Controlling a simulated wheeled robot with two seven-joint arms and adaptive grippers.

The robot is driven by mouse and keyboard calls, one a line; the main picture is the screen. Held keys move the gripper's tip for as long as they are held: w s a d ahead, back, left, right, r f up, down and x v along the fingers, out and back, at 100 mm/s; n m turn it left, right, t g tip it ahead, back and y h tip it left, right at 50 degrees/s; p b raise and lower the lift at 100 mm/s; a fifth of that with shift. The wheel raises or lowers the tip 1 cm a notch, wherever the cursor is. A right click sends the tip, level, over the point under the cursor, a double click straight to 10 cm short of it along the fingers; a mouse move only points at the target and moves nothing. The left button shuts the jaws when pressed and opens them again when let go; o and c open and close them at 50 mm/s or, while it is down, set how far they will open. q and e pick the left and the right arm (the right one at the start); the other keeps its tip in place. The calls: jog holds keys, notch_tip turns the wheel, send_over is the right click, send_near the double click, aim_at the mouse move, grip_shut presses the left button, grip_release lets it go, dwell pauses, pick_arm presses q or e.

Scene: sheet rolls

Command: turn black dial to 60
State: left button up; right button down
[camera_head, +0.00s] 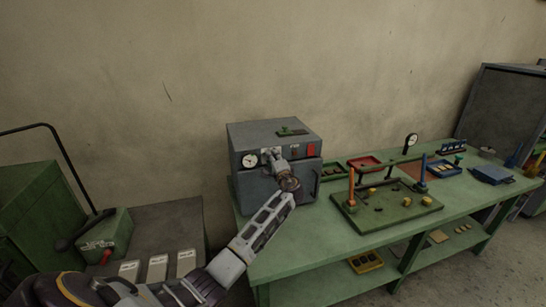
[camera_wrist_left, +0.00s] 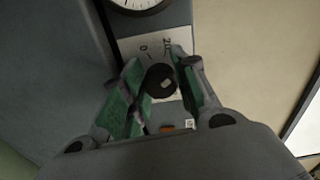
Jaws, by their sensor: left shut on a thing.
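The black dial (camera_wrist_left: 160,80) is on the front of a grey box (camera_head: 252,185). A white label (camera_wrist_left: 138,47) behind it shows 0 and 20; the other marks are hidden or unclear. A small pale mark shows on the dial face, but I cannot tell what setting it gives. My left gripper (camera_wrist_left: 161,82) has a green-padded finger on each side of the dial and is shut on it. In the head view, my left gripper (camera_head: 275,160) is at the box's front and hides the dial. My right gripper is not in view.
A round white gauge (camera_head: 250,160) and a red switch (camera_head: 311,150) flank my gripper on the box. The box stands on a green bench (camera_head: 300,240). A green tray with posts (camera_head: 385,215) stands to the right. A green hand-levered device (camera_head: 107,235) is at left.

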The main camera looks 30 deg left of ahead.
pick_arm(q)
jog(key=m+p, duration=0.2)
jog(key=m, duration=0.1)
jog(key=shift+r, duration=0.15)
jog(key=m+p, duration=0.2)
jog(key=m, duration=0.1)
jog(key=m+p, duration=0.1)
jog(key=m, duration=0.2)
jog(key=shift+m, duration=1)
jog(key=o, duration=1)
jog(key=shift+v, duration=6.05)
